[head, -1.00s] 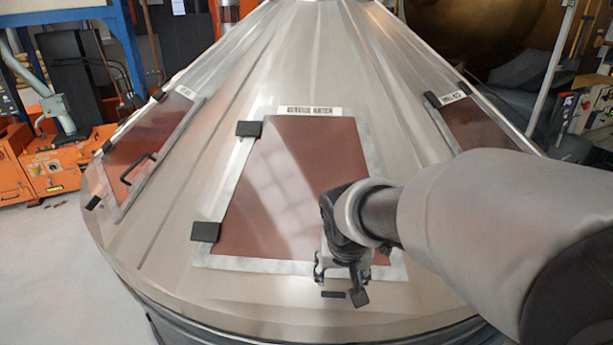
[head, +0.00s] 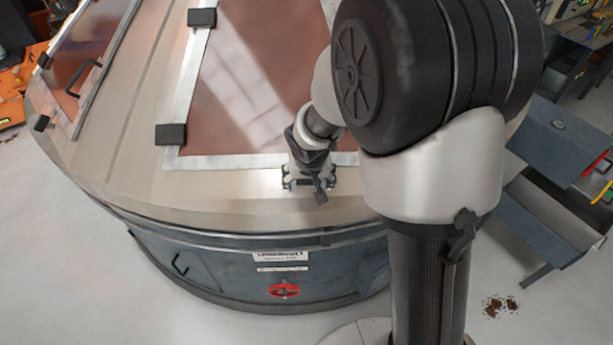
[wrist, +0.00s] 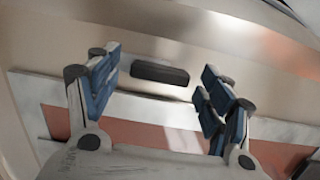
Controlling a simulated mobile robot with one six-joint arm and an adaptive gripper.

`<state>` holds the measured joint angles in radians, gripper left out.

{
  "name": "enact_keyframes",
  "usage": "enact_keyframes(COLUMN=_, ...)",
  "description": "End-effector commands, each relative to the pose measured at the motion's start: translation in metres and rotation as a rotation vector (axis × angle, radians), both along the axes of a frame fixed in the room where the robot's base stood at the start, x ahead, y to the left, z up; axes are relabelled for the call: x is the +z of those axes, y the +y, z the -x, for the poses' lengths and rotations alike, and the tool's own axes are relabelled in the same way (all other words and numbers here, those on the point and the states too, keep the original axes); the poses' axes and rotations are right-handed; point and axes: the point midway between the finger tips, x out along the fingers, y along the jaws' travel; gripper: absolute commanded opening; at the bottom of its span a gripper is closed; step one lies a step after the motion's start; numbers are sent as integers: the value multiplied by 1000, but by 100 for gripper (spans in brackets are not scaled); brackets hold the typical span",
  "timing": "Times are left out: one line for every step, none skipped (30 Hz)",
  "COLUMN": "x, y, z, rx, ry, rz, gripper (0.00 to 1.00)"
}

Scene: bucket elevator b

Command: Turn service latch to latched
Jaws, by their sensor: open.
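A short dark bar (wrist: 160,73), which looks like the service latch, lies on the beige metal just outside the pale frame (wrist: 75,97) of a red-brown hatch panel. In the wrist view it runs nearly level, slightly tilted, roughly along the frame's edge. My gripper (wrist: 160,84) is open, with its blue-padded fingers to either side of the bar and a gap visible at both ends. In the head view my gripper (head: 307,186) is at the lower edge of the red-brown hatch (head: 255,75). There it mostly hides the bar.
Black hinges (head: 171,134) sit on the hatch's left side. Below the cone, the dark drum wall carries a red round handle (head: 285,291) and labels (head: 280,256). A second hatch with a black handle (head: 84,79) is at left. Grey bins (head: 550,200) stand at right; floor is open at lower left.

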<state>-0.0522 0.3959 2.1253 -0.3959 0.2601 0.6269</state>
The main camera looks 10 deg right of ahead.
Motion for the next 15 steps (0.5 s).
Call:
enact_keyframes(x=-4, y=0, z=-1, rx=0, ry=0, rz=0, gripper=73)
enact_keyframes(x=-5, y=0, z=-2, rx=0, ry=0, rz=0, gripper=73)
enact_keyframes(x=-6, y=0, z=-2, rx=0, ry=-1, rz=0, gripper=73)
enact_keyframes(x=-6, y=-1, z=-3, rx=0, ry=-1, rz=-1, gripper=73)
enact_keyframes(x=-6, y=0, z=-3, rx=0, ry=-1, rz=-1, gripper=73)
enact_keyframes(x=-6, y=0, z=-3, rx=0, ry=-2, rz=0, gripper=73)
enact_keyframes(x=-6, y=0, z=-3, rx=0, ry=-2, rz=0, gripper=73)
enact_keyframes(x=-6, y=0, z=-3, rx=0, ry=-2, rz=0, gripper=73)
enact_keyframes(x=-6, y=0, z=-3, rx=0, ry=-2, rz=0, gripper=73)
enact_keyframes(x=-6, y=0, z=-3, rx=0, ry=-2, rz=0, gripper=73)
enact_keyframes(x=-6, y=0, z=-3, rx=0, ry=-1, rz=-1, gripper=73)
enact_keyframes(x=-6, y=0, z=-3, rx=0, ry=-1, rz=-1, gripper=71)
enact_keyframes(x=-6, y=-1, z=-3, rx=0, ry=-1, rz=-1, gripper=69)
enact_keyframes(x=-6, y=0, z=-3, rx=0, ry=-1, rz=-1, gripper=67)
enact_keyframes(x=-6, y=-1, z=-3, rx=0, ry=-1, rz=-1, gripper=65)
